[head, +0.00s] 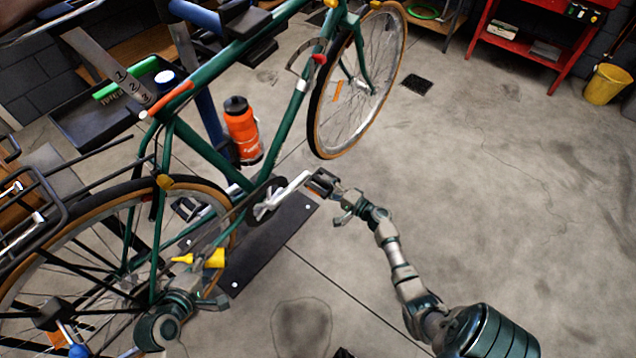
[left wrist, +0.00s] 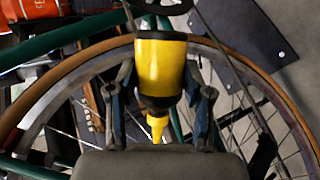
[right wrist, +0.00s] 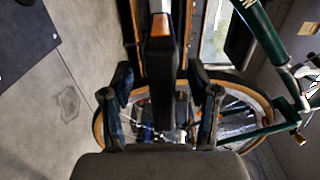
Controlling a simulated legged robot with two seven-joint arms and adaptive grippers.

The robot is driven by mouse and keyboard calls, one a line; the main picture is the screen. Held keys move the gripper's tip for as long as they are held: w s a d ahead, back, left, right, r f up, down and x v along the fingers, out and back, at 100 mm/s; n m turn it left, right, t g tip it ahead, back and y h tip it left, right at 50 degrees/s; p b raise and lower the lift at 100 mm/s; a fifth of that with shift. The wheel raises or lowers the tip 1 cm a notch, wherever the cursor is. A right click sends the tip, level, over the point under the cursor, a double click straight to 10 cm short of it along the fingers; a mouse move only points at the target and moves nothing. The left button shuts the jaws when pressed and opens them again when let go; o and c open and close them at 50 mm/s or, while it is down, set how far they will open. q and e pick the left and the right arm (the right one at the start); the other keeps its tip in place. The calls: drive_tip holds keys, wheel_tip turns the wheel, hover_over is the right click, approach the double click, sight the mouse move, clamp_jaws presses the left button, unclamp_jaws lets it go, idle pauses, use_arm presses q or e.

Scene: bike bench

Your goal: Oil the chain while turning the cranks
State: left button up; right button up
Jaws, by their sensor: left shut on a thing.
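The green bicycle (head: 190,145) stands with its rear wheel at the left. My left gripper (head: 207,276) is shut on a yellow oil bottle (head: 214,257), held beside the rear wheel with its nozzle pointing left. The bottle also shows between the fingers in the left wrist view (left wrist: 161,65). The silver crank (head: 285,194) points right, towards a black pedal (head: 321,183). My right gripper (head: 345,205) is open at this pedal. In the right wrist view the pedal (right wrist: 161,60) lies between the fingers, with gaps at both sides. The chain is too thin and dark to make out clearly.
A dark floor plate (head: 268,245) lies under the cranks. An orange bottle (head: 242,130) is behind the frame. A black tray (head: 95,125) is at the left. A red shelf (head: 515,45) and yellow bucket (head: 606,84) stand far right. The floor at right is clear.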

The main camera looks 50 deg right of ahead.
clamp_jaws()
use_arm(q)
drive_tip(key=shift+w+a, duration=0.4)
drive_tip(key=shift+a, duration=0.15)
use_arm(e)
drive_tip(key=shift+f, duration=0.1)
use_arm(q)
drive_tip(key=shift+w+r+n+g+h, duration=0.1)
drive_tip(key=shift+r+n+g+h, duration=0.4)
drive_tip(key=shift+r+n+h, duration=0.8)
drive_tip(key=shift+a+r, duration=0.1)
drive_tip(key=shift+r, duration=0.05)
drive_tip(key=shift+w+a+r+n+h, duration=0.15)
drive_tip(key=shift+r+n+h, duration=0.2)
drive_tip(key=shift+r, duration=0.2)
drive_tip(key=shift+w+a+r+n+h, duration=0.15)
drive_tip(key=shift+r+n+h, duration=0.15)
drive_tip(key=shift+r, duration=0.2)
